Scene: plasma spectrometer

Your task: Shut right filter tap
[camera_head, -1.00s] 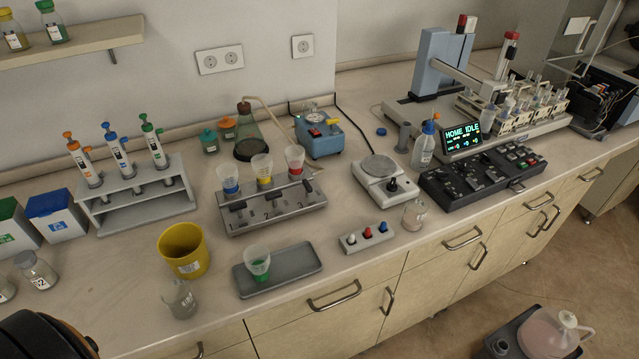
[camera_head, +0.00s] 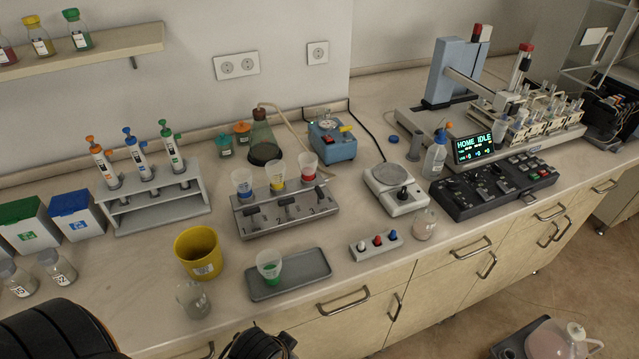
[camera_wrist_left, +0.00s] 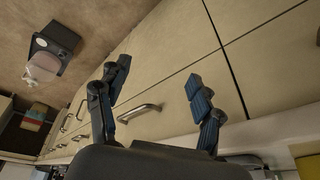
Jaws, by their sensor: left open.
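The grey filter manifold (camera_head: 286,215) stands mid-bench in the head view. It carries three funnels with blue (camera_head: 243,184), yellow (camera_head: 276,178) and red (camera_head: 307,166) bands. Three dark tap handles sit on its front, above the numbers; the right filter tap (camera_head: 318,193) is below the red-banded funnel. The handle is too small to tell its exact setting. My left gripper (camera_wrist_left: 158,80) is open and empty in the left wrist view, before the cabinet fronts. Part of it shows at the head view's bottom edge, well short of the manifold. My right gripper is out of view.
A grey tray (camera_head: 316,267) with a green-bottomed cup (camera_head: 269,264) lies in front of the manifold. A yellow bucket (camera_head: 198,253) and a clear beaker (camera_head: 193,299) stand left of the tray. A small switch box (camera_head: 376,245) is to the right. Cabinet handles protrude below the bench edge.

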